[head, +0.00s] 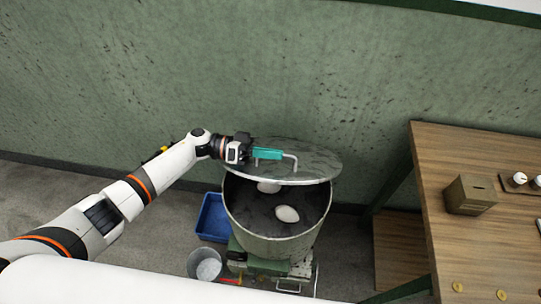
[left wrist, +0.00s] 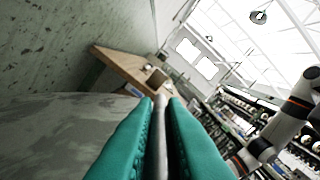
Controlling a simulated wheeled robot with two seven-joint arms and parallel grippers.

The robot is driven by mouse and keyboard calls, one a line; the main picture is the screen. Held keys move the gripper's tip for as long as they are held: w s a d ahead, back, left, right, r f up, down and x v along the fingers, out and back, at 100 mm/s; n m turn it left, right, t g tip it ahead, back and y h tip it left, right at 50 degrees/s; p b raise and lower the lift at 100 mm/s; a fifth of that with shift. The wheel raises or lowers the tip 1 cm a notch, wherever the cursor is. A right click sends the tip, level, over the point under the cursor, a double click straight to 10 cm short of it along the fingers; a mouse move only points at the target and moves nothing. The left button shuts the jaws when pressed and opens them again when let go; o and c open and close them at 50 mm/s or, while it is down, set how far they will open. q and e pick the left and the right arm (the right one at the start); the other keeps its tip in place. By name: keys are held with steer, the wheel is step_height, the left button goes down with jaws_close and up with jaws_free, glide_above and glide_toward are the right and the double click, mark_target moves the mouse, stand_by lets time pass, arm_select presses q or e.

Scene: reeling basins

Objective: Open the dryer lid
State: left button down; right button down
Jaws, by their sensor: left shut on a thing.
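The dryer (head: 270,242) is a round grey metal drum on a green base, standing by the wall. Its flat grey lid (head: 322,166) is raised and tilted at the back of the drum, leaving the front of the opening uncovered. Two white oval things lie inside, one (head: 287,214) in full view, the other (head: 268,187) partly under the lid. My left gripper (head: 268,154) has teal fingers shut on the lid's metal bar handle (head: 292,159). In the left wrist view the handle (left wrist: 161,135) runs between the fingers, with the lid (left wrist: 50,130) at left. My right gripper is not visible.
A blue bin (head: 213,218) and a grey bucket (head: 205,265) stand on the floor left of the dryer. A wooden table (head: 455,240) with a small brown box (head: 470,195) is at right. The green wall (head: 300,70) is close behind the lid.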

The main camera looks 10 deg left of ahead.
arm_select(q)
steer(key=c, duration=1.5)
jaws_free()
steer(key=shift+a, duration=0.1)
steer(key=a+b, duration=0.2)
steer(key=a, duration=0.3)
steer(key=a+b, duration=0.2)
steer(key=a, duration=0.4)
steer(key=shift+f, duration=0.2)
steer(key=shift+a+r, duration=0.15)
steer(key=shift+a, duration=0.35)
